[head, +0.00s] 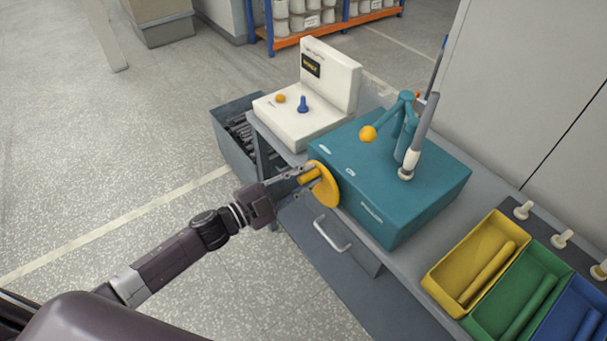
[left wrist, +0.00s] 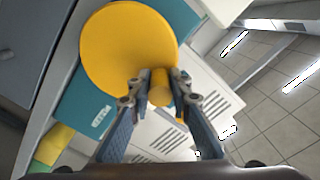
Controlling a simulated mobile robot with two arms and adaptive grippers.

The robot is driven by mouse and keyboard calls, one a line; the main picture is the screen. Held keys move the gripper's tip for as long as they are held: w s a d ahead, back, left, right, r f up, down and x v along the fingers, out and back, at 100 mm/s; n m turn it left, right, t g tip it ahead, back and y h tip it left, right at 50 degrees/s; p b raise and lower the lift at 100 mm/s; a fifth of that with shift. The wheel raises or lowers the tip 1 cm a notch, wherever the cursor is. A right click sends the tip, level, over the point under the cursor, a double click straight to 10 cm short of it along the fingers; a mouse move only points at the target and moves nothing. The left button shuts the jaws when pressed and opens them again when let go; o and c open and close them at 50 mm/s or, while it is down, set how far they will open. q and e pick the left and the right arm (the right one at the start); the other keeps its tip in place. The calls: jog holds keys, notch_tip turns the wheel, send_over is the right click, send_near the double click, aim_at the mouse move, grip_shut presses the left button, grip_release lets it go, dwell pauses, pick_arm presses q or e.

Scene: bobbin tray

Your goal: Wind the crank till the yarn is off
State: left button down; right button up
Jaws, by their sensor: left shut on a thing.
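A teal winder box (head: 395,190) stands on the grey bench. Its yellow crank disc (head: 326,188) is on the side facing my left arm, with a yellow handle peg (head: 308,176) near the rim. My left gripper (head: 303,175) is shut on this crank handle. In the left wrist view the fingers (left wrist: 158,88) stand on both sides of the handle (left wrist: 159,86), in front of the disc (left wrist: 125,48). A grey upright spindle (head: 418,135) with teal arms and a yellow ball (head: 368,133) stands on top of the box. I cannot make out any yarn clearly. My right gripper is not in view.
A white machine (head: 312,95) with a yellow knob and a blue knob stands behind the box. Yellow (head: 432,283), green (head: 477,322) and blue trays lie at the right. A dark bin (head: 222,128) stands beyond the bench; open floor lies left.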

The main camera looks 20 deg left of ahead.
aim_at(331, 195)
pick_arm(q)
jog(key=m, duration=0.1)
jog(key=s+d+m, duration=0.1)
jog(key=m, duration=0.1)
jog(key=m+b, duration=0.1)
jog(key=shift+s+d+f+m, duration=0.15)
jog(key=shift+d+m, duration=0.15)
jog(key=m, duration=0.1)
jog(key=m+b, duration=0.1)
jog(key=s+d+m, duration=0.1)
jog(key=shift+f+m+b, duration=0.35)
jog(key=shift+m, duration=0.05)
jog(key=m, duration=0.1)
jog(key=m+b, duration=0.1)
jog(key=d+f+m+b, duration=0.1)
jog(key=shift+s+m, duration=0.3)
jog(key=shift+s+d+f+m+b, duration=0.15)
jog(key=shift+f+m+b, duration=0.2)
jog(key=shift+m+b, duration=0.45)
jog(key=shift+s+d+f+m+b, duration=0.15)
jog(key=shift+f+m+b, duration=0.2)
jog(key=shift+m, duration=0.7)
jog(key=shift+s+d+f+m+b, duration=0.15)
jog(key=shift+f+m+b, duration=0.15)
jog(key=shift+m+b, duration=0.5)
jog(key=shift+w+m, duration=0.1)
jog(key=shift+m, duration=0.15)
